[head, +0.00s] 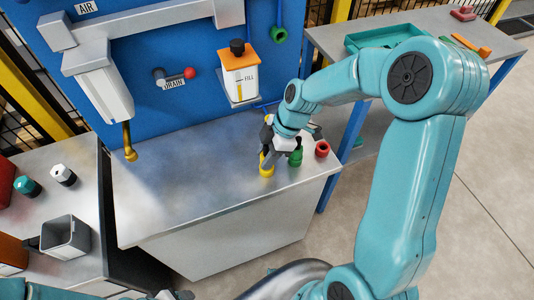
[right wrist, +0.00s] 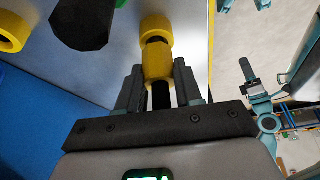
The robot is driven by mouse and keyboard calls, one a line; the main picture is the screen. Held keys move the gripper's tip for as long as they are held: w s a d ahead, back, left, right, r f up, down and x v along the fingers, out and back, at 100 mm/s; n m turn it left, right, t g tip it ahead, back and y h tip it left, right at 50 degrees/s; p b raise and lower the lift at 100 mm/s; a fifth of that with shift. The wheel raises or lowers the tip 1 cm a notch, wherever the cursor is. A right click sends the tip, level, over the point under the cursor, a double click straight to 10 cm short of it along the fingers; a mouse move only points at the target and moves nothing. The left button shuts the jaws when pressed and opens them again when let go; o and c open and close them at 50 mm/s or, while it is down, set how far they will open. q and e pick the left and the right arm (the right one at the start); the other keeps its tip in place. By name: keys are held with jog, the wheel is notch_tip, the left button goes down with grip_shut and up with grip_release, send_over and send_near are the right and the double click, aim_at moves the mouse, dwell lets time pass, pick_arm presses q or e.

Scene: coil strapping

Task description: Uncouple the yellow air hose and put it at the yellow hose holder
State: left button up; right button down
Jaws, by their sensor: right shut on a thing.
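My right gripper (head: 268,148) is low over the right part of the grey bench. It is shut on the yellow air hose end (head: 266,158). In the right wrist view the jaws (right wrist: 158,92) close around its black part, just behind the yellow coupling body (right wrist: 157,62). A wider yellow collar (right wrist: 155,27) lies in line beyond it, with a dark band between. I cannot tell whether they are locked together. A separate yellow ring (right wrist: 10,32) shows at the upper left there. A yellow pipe with a rounded end (head: 130,154) hangs below the AIR unit. My left gripper is not clearly seen.
A green fitting (head: 296,158) and a red ring (head: 322,149) stand close to the right on the bench (head: 190,195). A dark faceted knob (right wrist: 83,22) is near the jaws. The white FILL bottle (head: 239,75) hangs behind. The bench's left part is clear.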

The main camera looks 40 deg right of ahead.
jog(key=shift+f+b, duration=0.5)
jog(key=shift+f, duration=0.05)
jog(key=c, duration=0.7)
grip_release()
jog(key=shift+o, duration=0.2)
jog(key=v, duration=1.6)
jog(key=shift+r, duration=0.2)
jog(key=shift+d, duration=0.1)
